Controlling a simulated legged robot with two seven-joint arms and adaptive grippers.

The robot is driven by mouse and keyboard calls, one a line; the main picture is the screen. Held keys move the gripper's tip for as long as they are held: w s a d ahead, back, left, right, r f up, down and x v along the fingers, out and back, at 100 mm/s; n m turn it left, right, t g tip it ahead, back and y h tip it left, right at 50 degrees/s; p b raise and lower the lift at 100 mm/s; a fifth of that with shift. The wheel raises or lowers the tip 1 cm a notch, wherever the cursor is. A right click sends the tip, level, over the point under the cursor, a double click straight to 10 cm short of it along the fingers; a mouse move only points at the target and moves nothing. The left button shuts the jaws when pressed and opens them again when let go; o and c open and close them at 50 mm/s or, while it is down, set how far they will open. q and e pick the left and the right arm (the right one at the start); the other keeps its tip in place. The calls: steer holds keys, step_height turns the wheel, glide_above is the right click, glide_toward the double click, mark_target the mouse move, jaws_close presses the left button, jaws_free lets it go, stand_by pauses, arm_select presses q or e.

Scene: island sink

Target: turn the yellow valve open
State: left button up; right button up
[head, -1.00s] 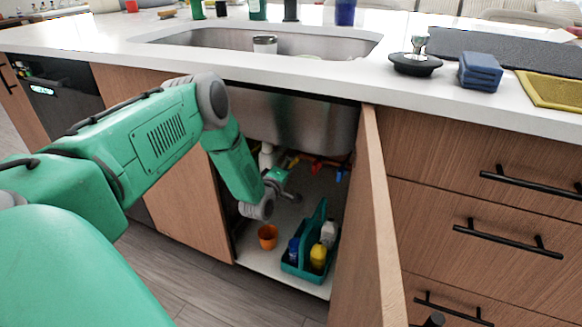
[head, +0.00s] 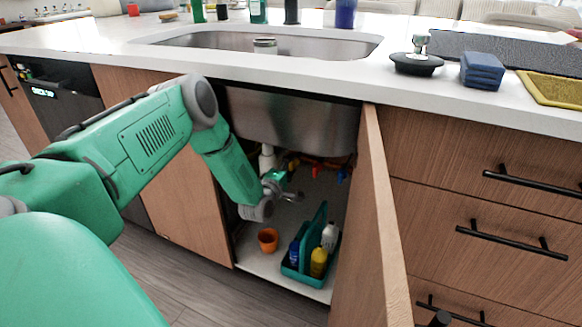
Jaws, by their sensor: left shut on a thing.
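The yellow valve (head: 292,163) is a small yellow-orange patch among the pipes at the back of the open cabinet under the sink. A red valve (head: 312,163) and a blue one (head: 341,174) sit to its right. My left gripper (head: 289,195) reaches into the cabinet from the left, close to the yellow valve in the picture. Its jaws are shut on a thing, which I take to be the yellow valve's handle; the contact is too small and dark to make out. My right gripper is out of view.
The open cabinet door (head: 369,235) stands to the right of the opening. An orange cup (head: 268,240) and a teal caddy (head: 290,270) with bottles stand on the cabinet floor below my gripper. The steel sink basin (head: 300,120) hangs above.

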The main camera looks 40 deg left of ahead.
arm_select(q)
steer(key=o, duration=1.1)
steer(key=shift+s+a+f, duration=0.2)
steer(key=shift+s+a, duration=0.05)
steer(key=shift+a, duration=0.1)
steer(key=shift+o, duration=0.2)
steer(key=shift+w, duration=0.1)
steer(key=v, duration=1.2)
steer(key=shift+f, duration=0.15)
